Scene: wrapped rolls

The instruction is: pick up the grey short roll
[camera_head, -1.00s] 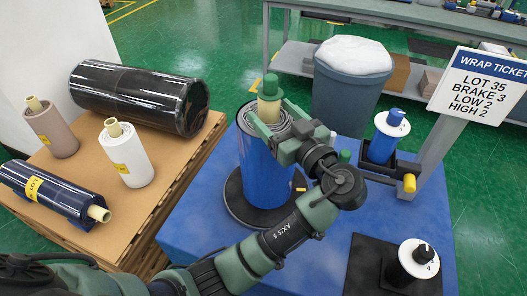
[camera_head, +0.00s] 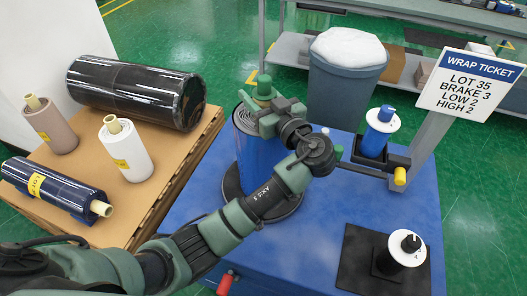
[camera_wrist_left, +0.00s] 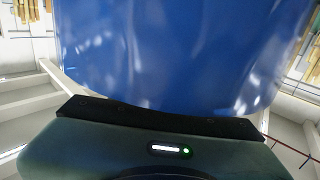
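The short grey-brown roll (camera_head: 58,127) stands upright on the cardboard-topped pallet at the left, with a tan core sticking out of its top. Nothing touches its top. My left gripper (camera_head: 257,112) is away to its right, at the upper part of the big blue roll (camera_head: 249,158) on the blue table. I cannot make out whether its fingers are apart or closed, or whether they touch that roll. The left wrist view shows the blue roll's surface (camera_wrist_left: 180,50) close up, with no fingertips visible. My right gripper is not in view.
On the pallet (camera_head: 150,190) are a white upright roll (camera_head: 127,155), a dark blue lying roll (camera_head: 48,188) and a big black lying roll (camera_head: 135,90). A grey bin (camera_head: 343,90) is behind.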

